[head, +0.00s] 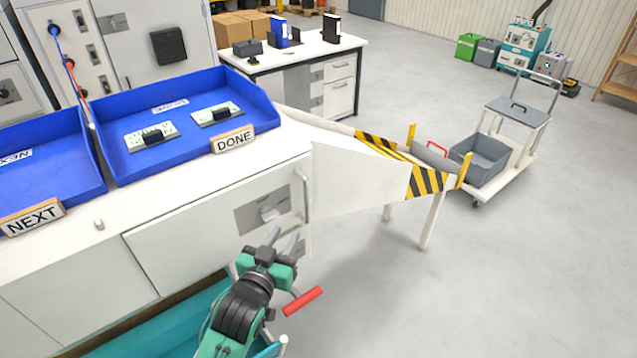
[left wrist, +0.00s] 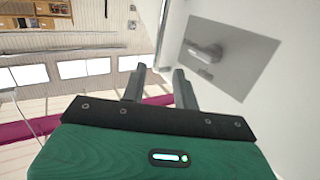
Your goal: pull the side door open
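The side door (head: 185,243) is a white panel in the front of the white cabinet and looks shut. It has a grey plate with a latch knob (head: 268,212), also seen in the left wrist view (left wrist: 205,52). A vertical bar handle (head: 305,196) stands at its right edge. My left gripper (head: 283,240) is open and empty, just below the handle in the head view. In the left wrist view a pale bar, likely the handle (left wrist: 163,35), shows beyond and between the fingers (left wrist: 158,84). Contact is not visible. My right gripper is not in view.
Blue trays marked NEXT (head: 45,175) and DONE (head: 190,125) stand on the cabinet top. A white chute with striped edges (head: 355,180) juts out to the right of the door. A red bar (head: 302,301) is beside my left arm. The floor at right front is clear.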

